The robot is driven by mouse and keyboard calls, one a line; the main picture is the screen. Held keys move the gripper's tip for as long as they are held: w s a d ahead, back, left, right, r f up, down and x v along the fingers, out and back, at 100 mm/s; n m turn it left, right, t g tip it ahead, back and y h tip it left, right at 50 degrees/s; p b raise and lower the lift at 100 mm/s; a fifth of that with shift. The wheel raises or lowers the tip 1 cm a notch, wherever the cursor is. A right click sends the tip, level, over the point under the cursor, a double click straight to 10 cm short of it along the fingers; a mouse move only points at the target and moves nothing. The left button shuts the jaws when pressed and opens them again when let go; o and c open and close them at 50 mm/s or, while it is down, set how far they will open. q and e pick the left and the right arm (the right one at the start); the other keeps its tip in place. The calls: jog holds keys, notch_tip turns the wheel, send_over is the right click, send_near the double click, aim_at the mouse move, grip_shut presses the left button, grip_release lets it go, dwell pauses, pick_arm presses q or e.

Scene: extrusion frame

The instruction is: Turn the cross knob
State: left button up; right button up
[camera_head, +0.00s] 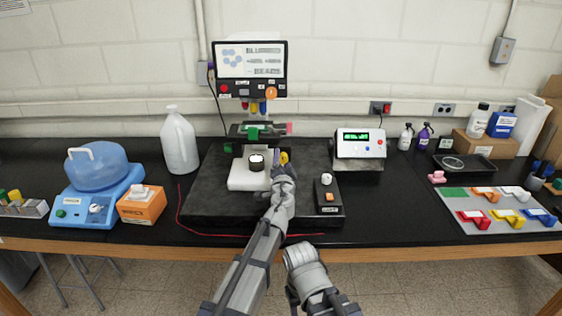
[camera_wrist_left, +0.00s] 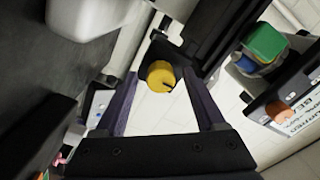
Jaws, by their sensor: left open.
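A yellow knob (camera_head: 284,157) sits on the dark frame of the machine in the middle of the bench. In the left wrist view the yellow knob (camera_wrist_left: 160,74) is round with a dark mark; I cannot make out a cross shape. My left gripper (camera_head: 283,170) is at the knob and partly covers it in the head view. In the left wrist view its two fingers are spread, one on each side of the knob, with a gap showing on both sides. My right arm shows at the bottom, but its gripper is not seen.
A white block with a round black-rimmed part (camera_head: 256,161) stands just left of the gripper. A control box with an orange button (camera_head: 329,196) is to the right. A screen panel (camera_head: 250,68) stands above. A red wire (camera_head: 212,233) runs along the bench front.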

pick_arm(q)
jog(key=shift+c, duration=0.4)
grip_shut()
